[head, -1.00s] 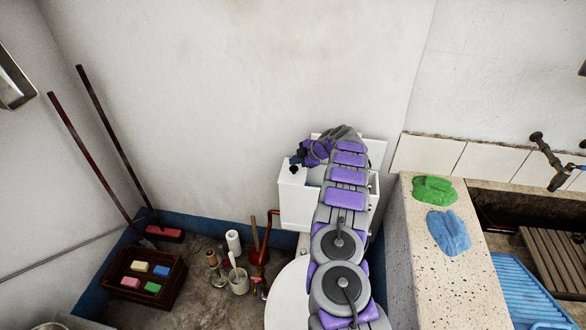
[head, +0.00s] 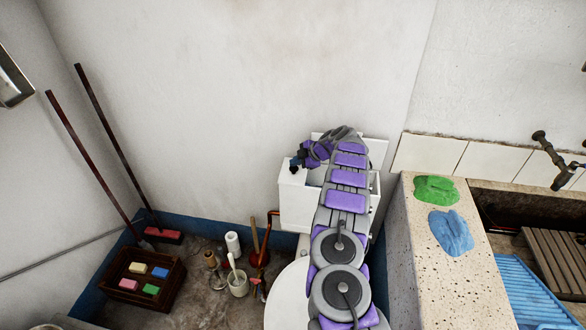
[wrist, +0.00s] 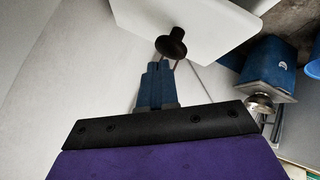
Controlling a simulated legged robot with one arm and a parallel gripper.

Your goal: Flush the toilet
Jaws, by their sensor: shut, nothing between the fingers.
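The white toilet cistern (head: 298,208) stands against the back wall in the head view, partly covered by my arm. The round white toilet seat or lid (head: 286,298) shows below it. A dark round knob (wrist: 172,45) sticks out from the white cistern (wrist: 205,22) in the wrist view. My gripper (wrist: 158,66) is shut and empty, its blue fingertips just below the knob. I cannot tell whether they touch it. In the head view my gripper (head: 294,163) is at the cistern's upper left corner, small and partly hidden.
A stone washtrough (head: 415,225) with green (head: 436,189) and blue (head: 450,231) cloths stands close on the right. A wooden crate (head: 135,290), brush holder (head: 238,285) and plunger (head: 259,257) stand on the floor at left. Two long poles lean on the left wall.

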